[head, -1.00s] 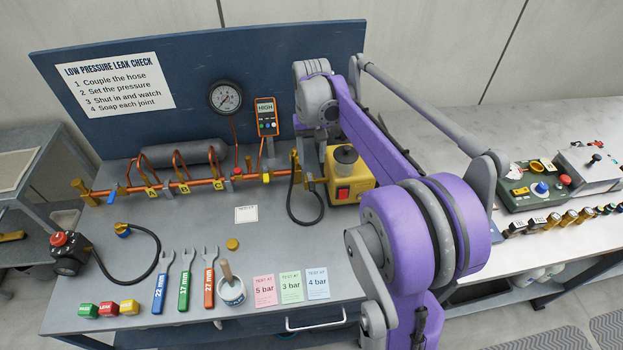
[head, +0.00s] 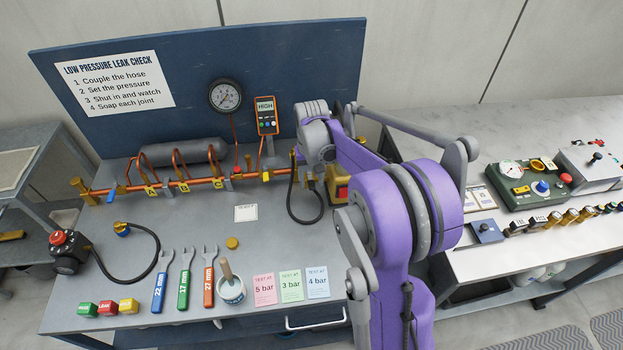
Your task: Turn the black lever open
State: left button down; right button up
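The copper pipe manifold (head: 200,183) runs along the back of the bench and carries a blue (head: 112,190) and a yellow (head: 266,176) handle. I cannot make out a black lever clearly; the pipe's right end, beside the black hose (head: 293,205), is partly hidden by my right wrist. My purple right arm reaches over the bench from the lower right. My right gripper (head: 308,168) points down near that pipe end, small and partly hidden by the wrist. Whether its fingers are open or touching anything cannot be told. My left gripper is not in view.
Wrenches (head: 185,281), a brush pot (head: 231,290) and coloured cards (head: 291,285) lie along the front. A gauge (head: 225,96) hangs on the blue backboard. The middle of the bench is fairly clear.

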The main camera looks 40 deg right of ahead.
grip_shut()
